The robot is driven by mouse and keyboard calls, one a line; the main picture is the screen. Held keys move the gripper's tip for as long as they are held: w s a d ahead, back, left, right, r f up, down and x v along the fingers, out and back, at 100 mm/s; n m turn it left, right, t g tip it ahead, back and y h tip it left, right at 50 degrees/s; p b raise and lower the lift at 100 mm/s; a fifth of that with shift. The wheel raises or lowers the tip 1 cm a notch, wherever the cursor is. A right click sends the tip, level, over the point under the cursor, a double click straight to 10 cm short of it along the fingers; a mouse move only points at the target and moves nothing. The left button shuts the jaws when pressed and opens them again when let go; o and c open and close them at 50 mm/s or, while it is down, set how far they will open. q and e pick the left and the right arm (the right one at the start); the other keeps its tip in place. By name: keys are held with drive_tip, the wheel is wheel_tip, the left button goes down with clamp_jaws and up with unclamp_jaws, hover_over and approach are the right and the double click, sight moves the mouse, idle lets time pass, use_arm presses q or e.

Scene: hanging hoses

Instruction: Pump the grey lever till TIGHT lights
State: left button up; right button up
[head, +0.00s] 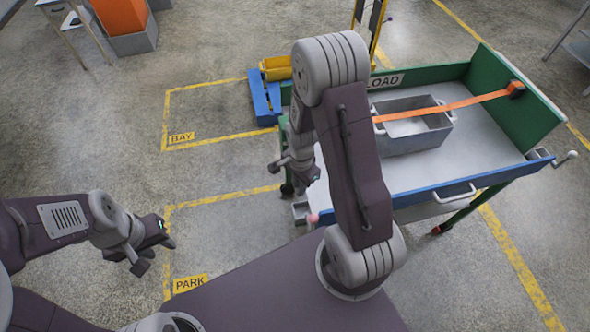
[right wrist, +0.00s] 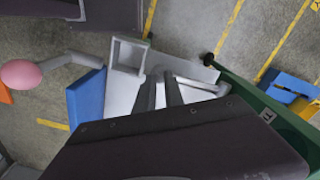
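A grey bar (right wrist: 195,84), likely the grey lever, shows in the right wrist view beside the cart's left end. My right gripper (right wrist: 160,78) has its two fingertips at one end of this bar, a small gap between them. I cannot tell whether they grip it. In the head view my right gripper (head: 292,170) is at the cart's left end. A second grey arm with a pink knob (right wrist: 20,74) is apart from the fingers; the knob (head: 313,218) also shows in the head view. My left gripper (head: 155,256) is open and empty over the floor. No TIGHT light is visible.
The cart has a green back wall (head: 433,73) and blue front edge (head: 440,200). An orange strap (head: 460,104) crosses a grey crate (head: 415,140) on it. A crank (head: 565,158) is at its right end. A blue pallet (head: 262,100) stands behind left.

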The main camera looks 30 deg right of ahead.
drive_tip(key=shift+s+f+b, duration=0.1)
drive_tip(key=shift+f+b, duration=0.6)
drive_tip(key=shift+f, duration=0.3)
drive_tip(key=r+p, duration=0.5)
drive_tip(key=shift+w+d+r, duration=0.1)
drive_tip(key=shift+w+r, duration=0.15)
drive_tip(key=r+p, duration=0.1)
drive_tip(key=w+r+p, duration=0.1)
drive_tip(key=r+p, duration=0.1)
drive_tip(key=p, duration=0.1)
drive_tip(key=shift+w+d+r, duration=0.2)
drive_tip(key=shift+w+r, duration=0.15)
drive_tip(key=shift+w, duration=0.05)
wheel_tip(320, 180, up, 5)
drive_tip(key=p, duration=0.4)
